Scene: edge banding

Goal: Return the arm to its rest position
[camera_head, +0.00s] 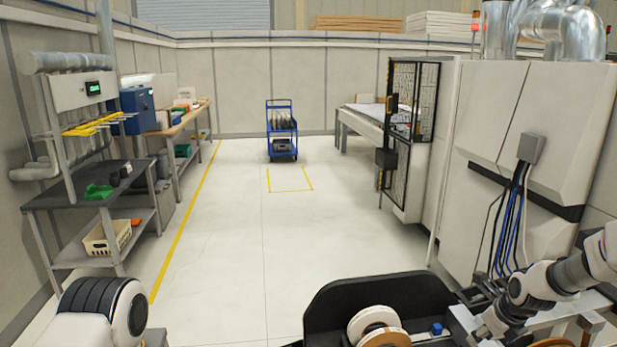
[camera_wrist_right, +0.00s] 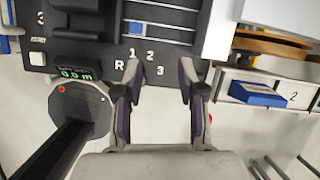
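My right arm (camera_head: 545,280) comes in from the right edge in the head view and reaches down over the machine's near side. My right gripper (camera_head: 482,326) is at its end, partly cut off by clutter there. In the right wrist view the right gripper (camera_wrist_right: 157,88) has its two dark fingers well apart, with nothing between them. Below it is a dark panel (camera_wrist_right: 100,45) marked R, 1, 2 and 3. Of my left arm only a white and black link (camera_head: 100,308) shows at the lower left; its gripper is out of view.
A black tray (camera_head: 350,290) with edge-band rolls (camera_head: 372,318) stands at the bottom. A blue block (camera_wrist_right: 257,94) lies on a slot marked 2 beside the right gripper. A small display (camera_wrist_right: 76,74) reads 0.0 m. The large white machine (camera_head: 545,120) rises at right; the middle floor is clear.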

